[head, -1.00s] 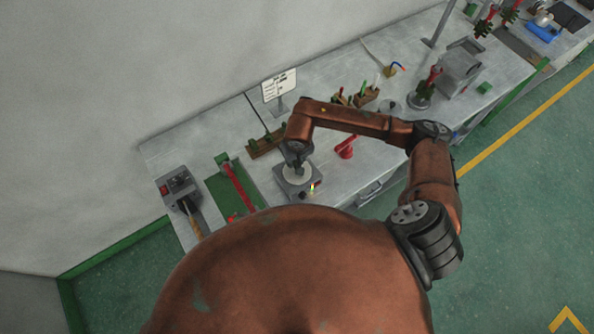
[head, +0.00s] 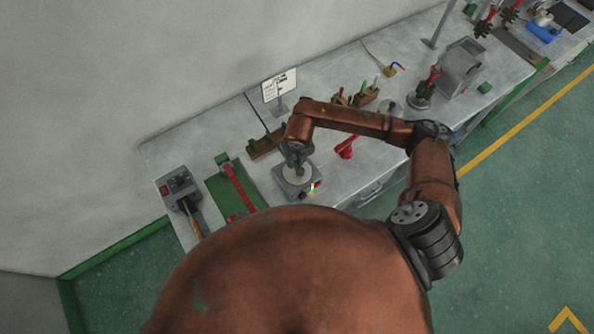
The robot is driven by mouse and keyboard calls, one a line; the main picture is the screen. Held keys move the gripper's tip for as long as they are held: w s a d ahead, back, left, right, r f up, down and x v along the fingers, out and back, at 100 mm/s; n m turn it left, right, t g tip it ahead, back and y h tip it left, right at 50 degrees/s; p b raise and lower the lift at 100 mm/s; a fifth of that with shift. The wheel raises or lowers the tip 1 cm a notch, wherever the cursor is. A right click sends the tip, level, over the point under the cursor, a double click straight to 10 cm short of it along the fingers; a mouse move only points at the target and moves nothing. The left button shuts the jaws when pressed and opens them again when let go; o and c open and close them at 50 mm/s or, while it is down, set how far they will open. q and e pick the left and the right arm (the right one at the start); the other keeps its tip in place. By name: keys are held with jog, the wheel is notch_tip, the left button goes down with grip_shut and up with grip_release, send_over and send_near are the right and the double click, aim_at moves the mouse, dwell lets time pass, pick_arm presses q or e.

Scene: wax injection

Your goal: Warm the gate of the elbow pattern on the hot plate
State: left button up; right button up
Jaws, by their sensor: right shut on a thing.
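The hot plate (head: 286,185) is a small grey box with a round pale top, on the bench left of the middle. My right gripper (head: 298,170) is directly over its pale top, pointing down and shut. What it holds is hidden by the gripper and too small to make out; I cannot tell whether it touches the plate. A red elbow-like piece (head: 346,149) lies on the bench to the right of the hot plate. My left gripper is not in view.
A grey unit with a wooden-handled tool (head: 180,187) stands at the bench's left end. A green mat with a red bar (head: 238,187) lies beside the hot plate. A sign (head: 279,86), wooden tool blocks (head: 367,95) and a red pattern tree (head: 430,84) stand farther back.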

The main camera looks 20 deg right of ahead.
jog(key=shift+r+p, duration=0.5)
jog(key=shift+r, duration=2.45)
